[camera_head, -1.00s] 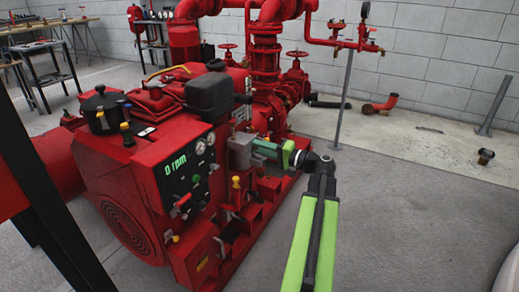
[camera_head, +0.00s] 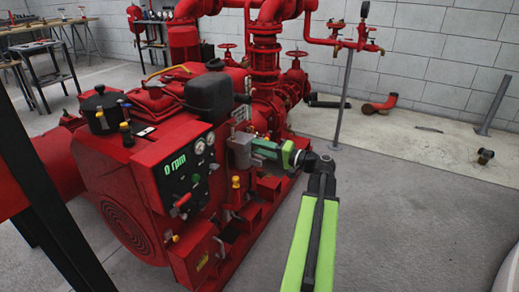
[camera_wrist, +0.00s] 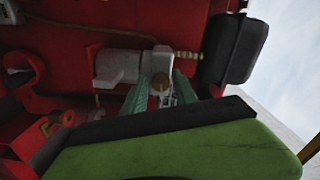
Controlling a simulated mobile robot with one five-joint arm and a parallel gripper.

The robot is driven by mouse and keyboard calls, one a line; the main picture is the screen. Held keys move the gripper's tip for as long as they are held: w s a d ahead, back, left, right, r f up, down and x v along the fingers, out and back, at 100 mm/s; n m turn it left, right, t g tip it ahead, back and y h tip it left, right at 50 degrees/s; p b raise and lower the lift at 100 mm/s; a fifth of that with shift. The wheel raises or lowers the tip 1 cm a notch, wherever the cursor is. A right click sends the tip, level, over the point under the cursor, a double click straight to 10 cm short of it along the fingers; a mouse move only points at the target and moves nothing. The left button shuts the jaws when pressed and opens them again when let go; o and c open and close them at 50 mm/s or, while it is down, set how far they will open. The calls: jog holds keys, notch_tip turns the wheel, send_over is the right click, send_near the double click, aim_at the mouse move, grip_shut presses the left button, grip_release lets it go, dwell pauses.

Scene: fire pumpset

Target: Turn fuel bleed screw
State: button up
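A small brass round knob (camera_wrist: 160,86), which looks like the fuel bleed screw, sits by a light grey block (camera_wrist: 120,67) on the red engine in the wrist view. My gripper (camera_wrist: 163,84) points at it, with its two teal fingers spread on either side of the knob. I see no clear contact between fingers and knob. In the head view my gripper (camera_head: 256,149) reaches in from the right to the grey block (camera_head: 240,152) on the engine's side. The knob is hidden there.
The red pumpset engine (camera_head: 140,180) carries a control panel (camera_head: 187,175) reading 0 rpm, left of my arm. A dark canister (camera_head: 209,95) stands above the gripper; a dark rounded part (camera_wrist: 235,48) is close right in the wrist view.

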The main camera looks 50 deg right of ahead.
jog(key=v, duration=1.7)
jog(key=shift+s, duration=0.25)
jog(key=shift+f, duration=0.1)
